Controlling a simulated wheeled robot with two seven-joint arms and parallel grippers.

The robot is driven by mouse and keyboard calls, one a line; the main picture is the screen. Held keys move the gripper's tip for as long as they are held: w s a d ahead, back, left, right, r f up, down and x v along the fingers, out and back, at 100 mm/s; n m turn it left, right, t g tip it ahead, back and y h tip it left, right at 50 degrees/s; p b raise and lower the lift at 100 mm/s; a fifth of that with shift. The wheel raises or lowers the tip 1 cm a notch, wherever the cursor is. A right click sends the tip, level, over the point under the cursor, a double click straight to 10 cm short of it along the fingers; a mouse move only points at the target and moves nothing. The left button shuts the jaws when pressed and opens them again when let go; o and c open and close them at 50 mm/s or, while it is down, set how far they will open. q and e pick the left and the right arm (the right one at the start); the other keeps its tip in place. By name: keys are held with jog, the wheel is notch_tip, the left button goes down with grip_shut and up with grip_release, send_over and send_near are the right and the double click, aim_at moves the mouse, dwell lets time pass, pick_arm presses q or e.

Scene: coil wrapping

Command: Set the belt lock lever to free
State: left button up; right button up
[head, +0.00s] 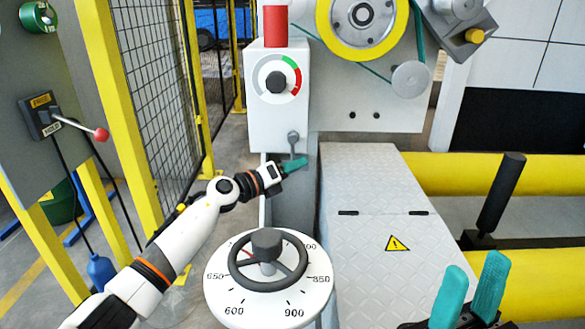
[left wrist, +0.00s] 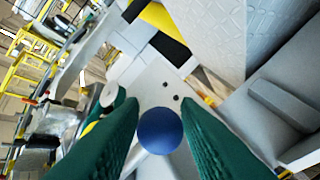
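A grey lever (head: 293,143) hangs from a round pivot on the front of the white control box, its arm pointing down. My left gripper (head: 294,166) is at its lower end. In the left wrist view a blue ball knob (left wrist: 160,131) sits between the green fingers of my left gripper (left wrist: 160,104), filling the gap and seeming to touch both. In the head view the fingers hide this knob. My right gripper (head: 470,290) is open and empty at the lower right. No readable label shows beside the grey lever.
Another lever with a red ball (head: 101,134) sits on the left panel. A gauge knob (head: 276,81) is above the grey lever. A grey cover with a warning sign (head: 370,235) lies to the right.

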pick_arm(q)
grip_shut()
jog(key=shift+p, duration=0.3)
